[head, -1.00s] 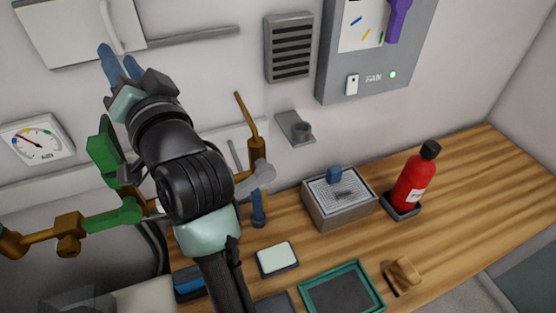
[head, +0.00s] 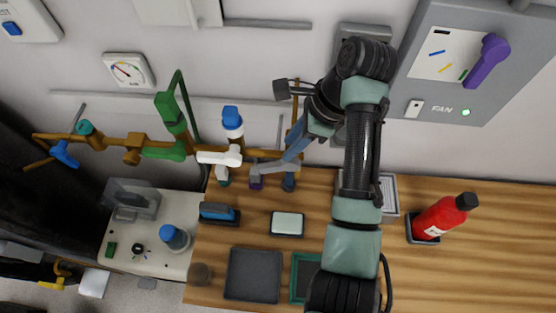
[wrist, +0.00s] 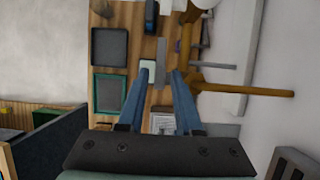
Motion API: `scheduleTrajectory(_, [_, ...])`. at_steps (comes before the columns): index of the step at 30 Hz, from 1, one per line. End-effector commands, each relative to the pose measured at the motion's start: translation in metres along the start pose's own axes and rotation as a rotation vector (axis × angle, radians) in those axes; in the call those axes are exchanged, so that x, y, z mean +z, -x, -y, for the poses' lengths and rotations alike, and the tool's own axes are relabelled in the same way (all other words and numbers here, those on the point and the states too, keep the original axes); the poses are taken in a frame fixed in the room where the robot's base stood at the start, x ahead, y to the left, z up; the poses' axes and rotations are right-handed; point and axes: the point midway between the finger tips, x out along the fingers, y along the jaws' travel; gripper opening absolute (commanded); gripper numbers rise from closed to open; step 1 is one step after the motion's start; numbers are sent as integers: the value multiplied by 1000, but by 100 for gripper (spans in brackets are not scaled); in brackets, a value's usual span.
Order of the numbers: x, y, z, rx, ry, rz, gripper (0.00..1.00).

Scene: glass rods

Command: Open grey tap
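The grey tap lever (head: 270,167) sits on the brown pipe run against the wall, just above the worktop's back edge. In the wrist view, a grey bar that looks like this lever (wrist: 160,76) lies between my fingertips, with gaps at its sides. My gripper (head: 291,154) points down and to the left, its blue fingers at the lever's right end. The fingers also show apart in the wrist view (wrist: 160,78). I cannot tell whether they touch the lever. My wrist hides part of the upright pipe behind it.
A white tap handle (head: 220,157) is close on the left, with a green handle (head: 163,152) and a blue handle (head: 62,153) further left. A red extinguisher (head: 438,218) stands right of my arm. A white pad (head: 287,223) and dark tray (head: 253,275) lie below.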

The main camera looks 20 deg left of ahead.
Motion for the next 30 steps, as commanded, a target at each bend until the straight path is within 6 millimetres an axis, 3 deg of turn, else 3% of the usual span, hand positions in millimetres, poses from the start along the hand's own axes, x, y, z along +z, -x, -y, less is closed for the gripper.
scheduleTrajectory(9, [0,-66,-1,2,-1,0,34])
scheduleTrajectory(15, [0,-95,0,-1,2,0,34])
scheduleTrajectory(28, [0,-108,1,-4,3,0,34])
scheduleTrajectory(30, [0,-108,1,-4,3,0,25])
